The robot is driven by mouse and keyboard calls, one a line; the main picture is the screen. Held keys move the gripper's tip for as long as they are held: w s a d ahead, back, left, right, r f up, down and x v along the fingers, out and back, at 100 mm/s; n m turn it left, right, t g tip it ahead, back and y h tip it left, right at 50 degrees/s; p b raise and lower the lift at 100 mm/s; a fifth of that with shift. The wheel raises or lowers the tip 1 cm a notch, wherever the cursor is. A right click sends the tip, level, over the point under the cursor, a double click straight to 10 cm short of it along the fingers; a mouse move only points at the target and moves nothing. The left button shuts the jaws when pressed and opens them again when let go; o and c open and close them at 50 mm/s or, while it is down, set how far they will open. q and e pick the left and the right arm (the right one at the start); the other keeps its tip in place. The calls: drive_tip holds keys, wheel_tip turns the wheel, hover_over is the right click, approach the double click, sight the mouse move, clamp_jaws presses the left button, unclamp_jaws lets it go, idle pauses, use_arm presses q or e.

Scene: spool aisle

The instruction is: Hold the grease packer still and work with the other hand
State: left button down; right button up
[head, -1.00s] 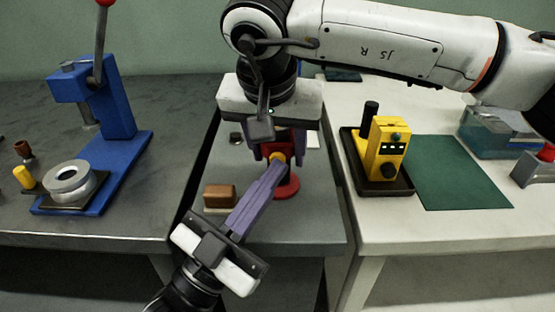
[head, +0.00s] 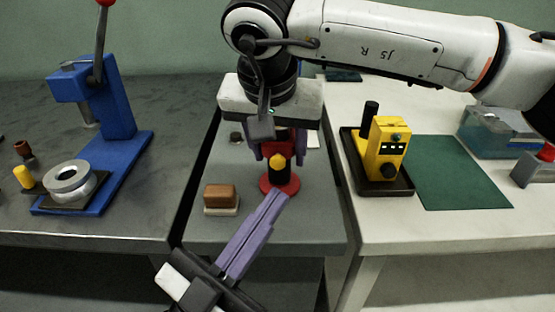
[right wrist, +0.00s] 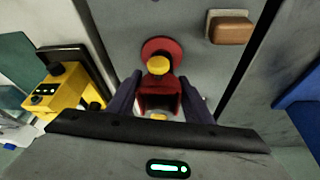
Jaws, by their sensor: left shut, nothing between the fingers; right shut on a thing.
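The grease packer (head: 280,184) stands upright on the middle grey table, with a red round base, a dark body, a red upper part and a yellow knob on its front. It also shows in the right wrist view (right wrist: 157,92). My right gripper (head: 278,150) comes from above and is shut on the packer's red upper part, with a purple finger on each side. My left gripper (head: 276,198) is shut and empty, its purple fingers together. Its tips are in front of the packer's base, apart from the yellow knob.
A brown brush-like block (head: 221,198) lies left of the packer. A blue press (head: 105,145) stands on the left table. A yellow device (head: 385,150) sits in a dark tray on the right table, beside a green mat (head: 450,172). My right arm crosses the upper right.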

idle(0.4)
drive_tip(key=o, duration=1.6)
drive_tip(key=shift+r, duration=0.1)
